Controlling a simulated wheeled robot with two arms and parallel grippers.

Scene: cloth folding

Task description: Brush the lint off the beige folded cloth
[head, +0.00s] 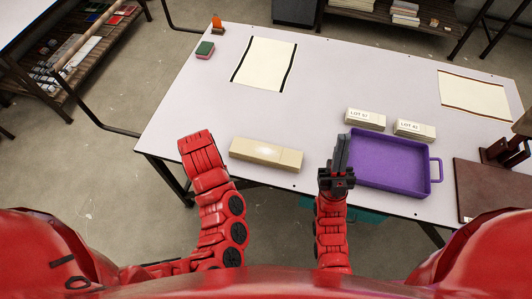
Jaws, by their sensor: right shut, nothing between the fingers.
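A beige folded cloth (240,151), a long narrow bundle, lies near the front edge of the white table, with a pale patch on its top that may be lint. My right gripper (342,143) is shut and empty, its fingers pointing away from me. It is to the right of the cloth, apart from it in the picture, and overlaps the left side of the purple tray. My left arm comes up to the left of the cloth; its gripper does not show. I cannot make out a brush for certain.
The purple tray (435,170) has a handle on its right. Two labelled blocks (365,119) (414,128) stand behind it. Flat striped cloths (265,64) (473,95) lie farther back. A green-and-pink sponge (205,49) and a small orange-topped item (217,23) are at back left. The table's middle is clear.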

